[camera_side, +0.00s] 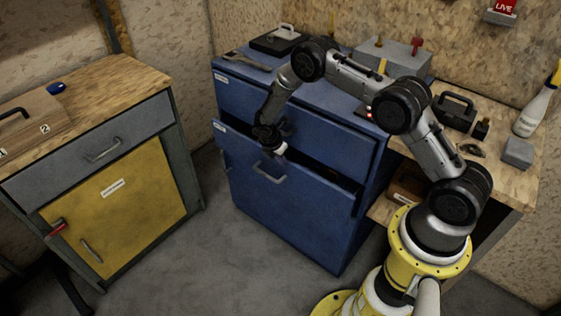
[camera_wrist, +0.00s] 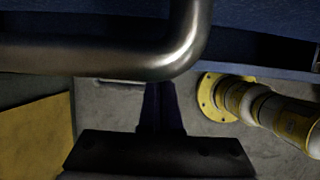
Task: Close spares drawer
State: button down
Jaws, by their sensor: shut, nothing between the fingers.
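The blue cabinet's open drawer (camera_side: 310,185) has a metal bar handle and stands out a little, with a dark gap along its top edge. I cannot read its label. The handle (camera_side: 268,175) shows in the side view, and a large metal handle bar (camera_wrist: 110,57) crosses the top of the wrist view. My gripper (camera_side: 279,152) is at the drawer's top edge, just above the handle. In the wrist view its fingers (camera_wrist: 160,100) are together and empty, with their tips close to the handle bar; I cannot tell whether they touch it.
The upper blue drawer (camera_side: 300,115) looks shut. A grey workbench with a yellow door (camera_side: 115,205) stands at left, with clear floor (camera_side: 215,255) between. A wooden bench (camera_side: 510,175) at right carries a grey block (camera_side: 517,152) and a spray bottle (camera_side: 535,108).

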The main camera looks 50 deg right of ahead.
jog(key=a+r, duration=0.8)
jog(key=r, duration=0.1)
jog(key=s+d+r+m+g+h, duration=0.1)
jog(key=s+d+m+g+h, duration=0.1)
jog(key=s+d+m+h, duration=0.1)
jog(key=n+t+h, duration=0.2)
jog(key=n+h, duration=0.1)
jog(key=h, duration=0.8)
send_near(313, 177)
jog(key=d, duration=0.6)
jog(key=shift+d, duration=0.4)
